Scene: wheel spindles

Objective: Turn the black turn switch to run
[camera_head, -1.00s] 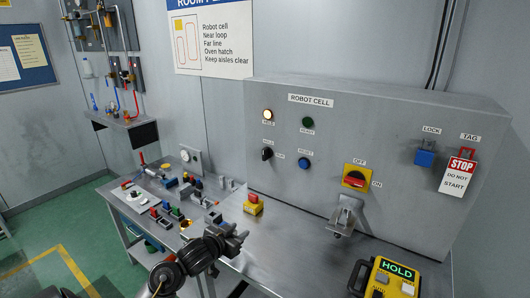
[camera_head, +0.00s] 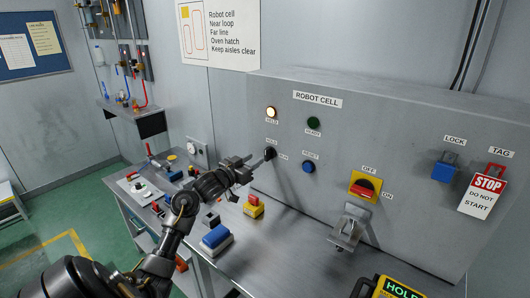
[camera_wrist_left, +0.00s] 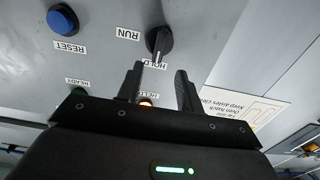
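The black turn switch (camera_head: 270,153) is on the front of the grey robot cell panel, between labels HOLD and RUN. In the left wrist view the switch (camera_wrist_left: 159,40) shows upside down, its white pointer line towards the HOLD label and the RUN label (camera_wrist_left: 128,33) beside it. My left gripper (camera_head: 250,160) is just left of the switch in the head view. In the wrist view its two fingers (camera_wrist_left: 160,75) are apart with nothing between them, and the switch lies just beyond the tips. My right gripper is not in view.
A blue reset button (camera_head: 309,167) is right of the switch. A red and yellow switch (camera_head: 366,187) and bracket (camera_head: 347,228) are further right. An emergency stop box (camera_head: 253,206) stands below.

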